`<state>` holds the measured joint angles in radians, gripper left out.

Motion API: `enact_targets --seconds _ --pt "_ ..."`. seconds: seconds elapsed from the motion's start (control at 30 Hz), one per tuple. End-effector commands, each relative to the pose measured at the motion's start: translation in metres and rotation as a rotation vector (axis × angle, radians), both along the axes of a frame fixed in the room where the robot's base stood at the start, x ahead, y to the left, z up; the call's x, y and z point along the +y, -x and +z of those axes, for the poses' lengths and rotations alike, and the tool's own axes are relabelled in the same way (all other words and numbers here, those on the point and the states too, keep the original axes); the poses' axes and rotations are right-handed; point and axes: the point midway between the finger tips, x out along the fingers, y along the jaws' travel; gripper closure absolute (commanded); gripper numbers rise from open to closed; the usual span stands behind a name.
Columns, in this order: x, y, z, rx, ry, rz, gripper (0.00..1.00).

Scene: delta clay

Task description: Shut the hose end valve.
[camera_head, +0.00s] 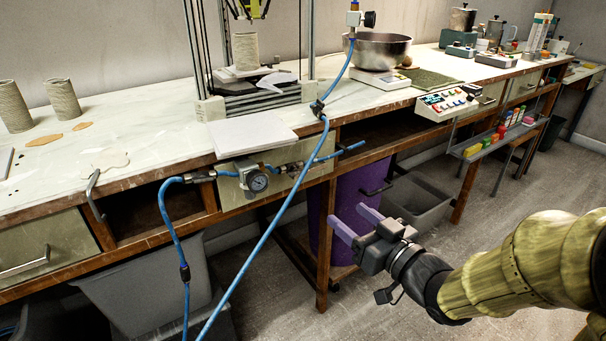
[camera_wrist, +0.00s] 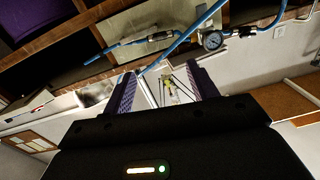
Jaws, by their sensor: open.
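A blue air hose (camera_head: 163,212) runs along the bench front through a round pressure gauge (camera_head: 257,181). An inline metal fitting (camera_head: 290,167), possibly the valve, sits right of the gauge, before a short hose end. Another fitting with a dark knob (camera_head: 369,19) stands at the top of the hose above the bowl. I cannot tell which is the hose end valve or how any handle is turned. My gripper (camera_head: 355,221) is open and empty, in front of the bench and apart from the hose. The wrist view shows the gauge (camera_wrist: 212,40) and inline fitting (camera_wrist: 158,37) beyond my open fingers (camera_wrist: 163,88).
The bench (camera_head: 140,176) carries a steel bowl (camera_head: 378,50) on a scale, clay cylinders (camera_head: 62,100) and a printer frame. A purple bin (camera_head: 350,205) and grey bins stand below. The floor near my arm is clear.

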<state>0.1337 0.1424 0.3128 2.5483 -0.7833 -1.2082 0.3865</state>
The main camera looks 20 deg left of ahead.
Motion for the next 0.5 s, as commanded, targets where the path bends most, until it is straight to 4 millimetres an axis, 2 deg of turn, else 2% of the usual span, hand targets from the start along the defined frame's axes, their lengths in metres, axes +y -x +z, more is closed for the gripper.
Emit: enact_targets --seconds 0.03,0.5 --pt "0.003 -0.002 0.005 0.006 -0.001 0.001 0.42" --pt "0.025 -0.018 0.005 0.006 -0.002 0.003 0.42"
